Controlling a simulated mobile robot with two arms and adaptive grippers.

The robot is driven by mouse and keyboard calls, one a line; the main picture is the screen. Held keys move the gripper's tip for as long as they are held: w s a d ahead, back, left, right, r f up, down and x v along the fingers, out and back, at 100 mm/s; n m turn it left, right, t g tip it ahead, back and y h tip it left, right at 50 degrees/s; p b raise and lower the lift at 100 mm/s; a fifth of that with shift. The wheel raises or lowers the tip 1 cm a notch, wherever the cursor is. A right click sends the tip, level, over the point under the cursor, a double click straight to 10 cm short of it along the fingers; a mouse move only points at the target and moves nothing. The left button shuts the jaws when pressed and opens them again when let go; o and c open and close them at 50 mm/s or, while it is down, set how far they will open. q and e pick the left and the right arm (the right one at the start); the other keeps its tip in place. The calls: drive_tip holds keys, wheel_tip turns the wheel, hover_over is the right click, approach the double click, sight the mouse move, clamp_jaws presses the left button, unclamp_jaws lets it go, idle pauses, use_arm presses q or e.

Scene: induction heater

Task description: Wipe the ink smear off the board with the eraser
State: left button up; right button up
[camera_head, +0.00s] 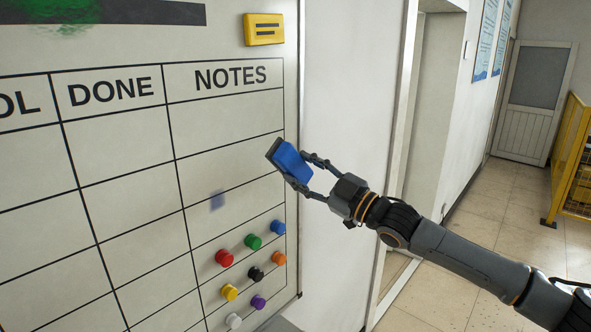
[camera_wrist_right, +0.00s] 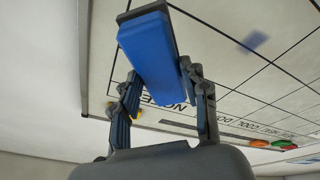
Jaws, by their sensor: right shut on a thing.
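The white board (camera_head: 120,207) with a ruled grid fills the left of the head view. A faint blue-violet ink smear (camera_head: 217,201) is in the NOTES column; it also shows at the upper right of the wrist view (camera_wrist_right: 253,41). My right gripper (camera_head: 304,172) is shut on the blue eraser (camera_head: 291,161), which has a dark pad facing the board. The eraser is near the board's right edge, right of and a little above the smear. I cannot tell whether the pad touches the board. My left gripper is not in view.
Several coloured magnets (camera_head: 255,274) are on the board below the smear. A yellow block (camera_head: 264,29) is at the board's top right, and a green smudge (camera_head: 62,14) is at the top left. A doorway and yellow fence (camera_head: 570,150) stand to the right.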

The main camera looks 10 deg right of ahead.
drive_tip(key=shift+s+d, duration=0.1)
drive_tip(key=shift+s, duration=0.05)
drive_tip(key=shift+s+d, duration=0.4)
drive_tip(key=shift+s, duration=0.05)
drive_tip(key=shift+s+d, duration=0.5)
drive_tip(key=shift+s, duration=0.3)
drive_tip(key=shift+w+a, duration=0.1)
drive_tip(key=shift+w, duration=0.05)
